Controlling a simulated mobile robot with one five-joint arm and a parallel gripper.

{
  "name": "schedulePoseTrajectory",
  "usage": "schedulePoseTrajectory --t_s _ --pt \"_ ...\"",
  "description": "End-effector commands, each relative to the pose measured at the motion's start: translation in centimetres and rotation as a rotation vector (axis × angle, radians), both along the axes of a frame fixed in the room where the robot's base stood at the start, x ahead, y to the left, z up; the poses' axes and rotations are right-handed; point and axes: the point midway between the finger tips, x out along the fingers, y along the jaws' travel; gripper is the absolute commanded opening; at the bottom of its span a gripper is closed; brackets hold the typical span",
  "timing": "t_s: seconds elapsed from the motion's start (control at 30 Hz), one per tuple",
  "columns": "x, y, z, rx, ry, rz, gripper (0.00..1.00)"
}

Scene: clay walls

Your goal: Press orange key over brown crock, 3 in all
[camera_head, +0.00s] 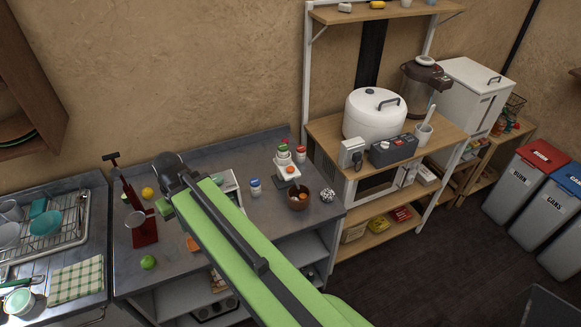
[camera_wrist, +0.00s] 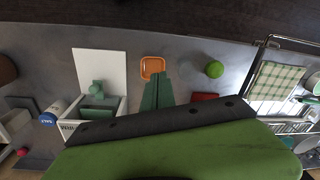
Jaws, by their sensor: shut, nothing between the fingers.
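The brown crock (camera_head: 299,203) stands near the right end of the grey counter in the head view, with something orange in it. A small white stand with an orange key (camera_head: 290,169) rises just behind and above it, with red-lidded and green-lidded jars on top. A brown rounded shape, perhaps the crock, is cut off at the left edge of the wrist view. My gripper (camera_wrist: 159,77) is shut and empty, its green fingers together in the wrist view beside an orange dish (camera_wrist: 152,67). It is well to the left of the crock in the head view.
A white box with a green knobbed part (camera_wrist: 97,89) and a blue-white jar (camera_head: 255,187) lie between my gripper and the crock. A red stand (camera_head: 143,230), green apple (camera_head: 148,262) and dish rack (camera_head: 68,232) are left. A foil ball (camera_head: 327,195) sits right of the crock.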

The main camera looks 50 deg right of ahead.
Motion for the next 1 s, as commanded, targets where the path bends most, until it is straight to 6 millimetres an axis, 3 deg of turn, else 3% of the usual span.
schedulePoseTrajectory --t_s 0.13,0.27,0.4,0.5,0.6,0.7,0.8,1.0 --pt "2.1 -9.2 1.4 0.142 -0.104 -0.119 0.0" --pt "2.5 -18.1 3.0 0.244 -0.237 -0.221 0.0" --pt "1.2 -27.5 5.1 0.303 -0.394 -0.323 0.0" --pt "-0.5 -33.5 6.6 0.32 -0.498 -0.388 0.0" --pt "-2.3 -38.0 7.8 0.322 -0.581 -0.435 0.0" --pt "-3.7 -40.9 8.6 0.32 -0.637 -0.467 0.0" --pt "-4.5 -42.3 9.0 0.317 -0.665 -0.482 0.0" --pt "-4.6 -42.6 9.1 0.316 -0.673 -0.484 0.0"
